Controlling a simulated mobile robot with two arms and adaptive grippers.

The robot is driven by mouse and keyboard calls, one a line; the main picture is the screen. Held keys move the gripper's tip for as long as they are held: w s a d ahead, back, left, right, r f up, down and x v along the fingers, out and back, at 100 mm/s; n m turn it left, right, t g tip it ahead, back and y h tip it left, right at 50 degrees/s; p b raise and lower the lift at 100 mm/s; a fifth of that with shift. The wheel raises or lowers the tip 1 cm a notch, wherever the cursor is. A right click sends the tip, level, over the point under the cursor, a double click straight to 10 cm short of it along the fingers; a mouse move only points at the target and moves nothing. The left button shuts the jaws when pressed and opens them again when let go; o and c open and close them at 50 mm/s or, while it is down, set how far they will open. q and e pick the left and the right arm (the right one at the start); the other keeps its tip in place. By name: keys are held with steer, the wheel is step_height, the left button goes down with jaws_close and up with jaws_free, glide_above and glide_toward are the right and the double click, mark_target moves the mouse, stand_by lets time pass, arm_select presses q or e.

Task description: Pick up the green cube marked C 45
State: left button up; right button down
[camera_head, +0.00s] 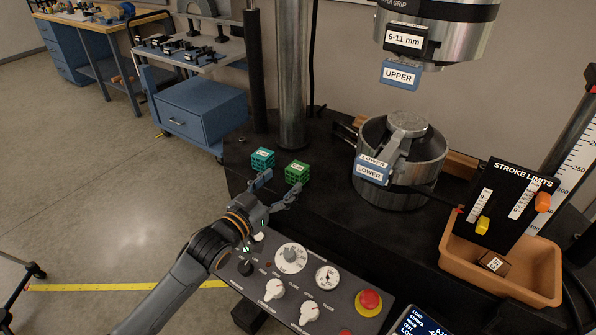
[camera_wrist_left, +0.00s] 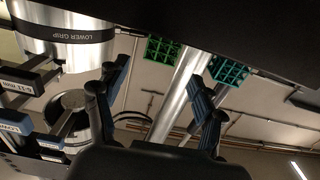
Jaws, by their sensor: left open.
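The green lattice cube (camera_head: 297,172) sits on the black machine table, just beyond my left gripper. A small white label shows on its top, but I cannot read it. It also shows in the left wrist view (camera_wrist_left: 163,50), which looks upside down. A teal lattice cube (camera_head: 263,159) stands close to its left, with a small gap; the wrist view shows it too (camera_wrist_left: 229,70). My left gripper (camera_head: 276,188) is open and empty, its fingers pointing at the two cubes, short of both. My right gripper is not in view.
A control panel with knobs and a red button (camera_head: 369,301) lies under my left arm. The lower grip (camera_head: 400,176) stands right of the cubes, a steel column (camera_head: 292,80) behind them.

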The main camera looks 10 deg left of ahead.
mark_target(292, 173)
arm_select(q)
steer(key=x, duration=0.2)
steer(key=shift+w+d+f, duration=0.1)
steer(key=shift+w+d, duration=0.05)
steer(key=shift+w, duration=0.35)
steer(key=shift+w+d+r+p, duration=0.3)
steer(key=shift+w+p, duration=0.1)
steer(key=shift+w, duration=0.15)
steer(key=x, duration=0.3)
steer(key=shift+w+d+f+p, duration=0.1)
steer(key=shift+w+f+p, duration=0.1)
steer(key=shift+p, duration=0.1)
steer(key=shift+w+d, duration=0.1)
steer(key=shift+w, duration=0.1)
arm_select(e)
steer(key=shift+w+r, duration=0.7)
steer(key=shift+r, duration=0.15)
arm_select(q)
steer(key=shift+c, duration=0.2)
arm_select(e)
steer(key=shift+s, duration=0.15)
arm_select(q)
steer(key=c, duration=1.1)
